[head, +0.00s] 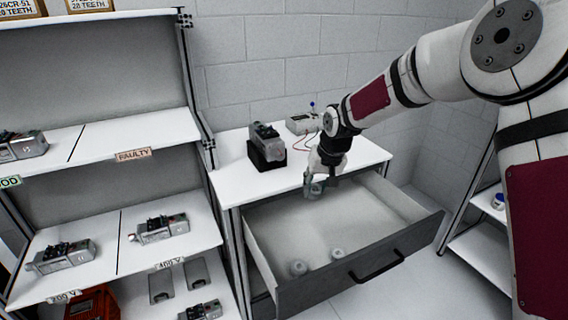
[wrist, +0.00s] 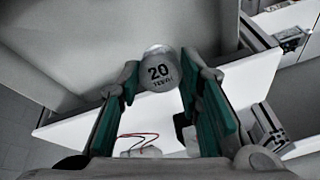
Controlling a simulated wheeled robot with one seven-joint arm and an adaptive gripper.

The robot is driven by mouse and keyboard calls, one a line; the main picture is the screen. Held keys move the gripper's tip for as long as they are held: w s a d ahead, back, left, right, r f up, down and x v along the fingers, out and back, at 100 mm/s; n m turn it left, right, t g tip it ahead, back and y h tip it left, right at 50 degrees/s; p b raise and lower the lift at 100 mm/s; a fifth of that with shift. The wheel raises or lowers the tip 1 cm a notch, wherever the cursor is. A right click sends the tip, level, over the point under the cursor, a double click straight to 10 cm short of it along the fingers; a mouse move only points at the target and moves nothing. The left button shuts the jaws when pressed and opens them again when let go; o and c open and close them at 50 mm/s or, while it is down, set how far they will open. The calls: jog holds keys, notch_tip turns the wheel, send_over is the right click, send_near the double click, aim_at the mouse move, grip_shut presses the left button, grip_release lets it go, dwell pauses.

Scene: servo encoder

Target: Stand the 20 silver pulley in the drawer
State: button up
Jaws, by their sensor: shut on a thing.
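My gripper (head: 319,187) is shut on the silver pulley (wrist: 160,70), which carries the mark "20" and smaller lettering in the wrist view. The pulley sits between the fingertips, above the back part of the open drawer in the head view. The drawer (head: 395,262) is pulled out of the white table, and its pale floor shows. Two small silver pieces lie inside it near the front, one at the left (head: 298,267) and one further right (head: 337,254). I cannot read any marks on them.
A grey motor unit on a black block (head: 267,150) and a small box with red wires (head: 303,123) stand on the white table. A shelf rack (head: 165,128) with several motor units is at the left. Another shelf (head: 480,255) is at the right.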

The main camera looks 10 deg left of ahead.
jog(key=g+h+b, duration=0.1)
jog(key=b, duration=0.1)
jog(key=g+b, duration=0.1)
jog(key=g, duration=0.1)
jog(key=shift+w+f+h+b, duration=0.15)
jog(key=shift+h+b, duration=0.25)
jog(key=shift+r, duration=0.2)
jog(key=shift+d, duration=0.1)
jog(key=w+d+b, duration=0.2)
jog(key=w+d, duration=0.2)
jog(key=d, duration=0.7)
jog(key=w+d+b, duration=0.3)
jog(key=w+d, duration=0.2)
jog(key=d, duration=0.7)
jog(key=shift+d+b, duration=0.2)
jog(key=shift+b, duration=0.1)
dwell(0.9)
jog(key=shift+w, duration=0.1)
jog(key=shift+f, duration=0.15)
jog(key=shift+f+b, duration=4.35)
jog(key=shift+f, duration=7.8)
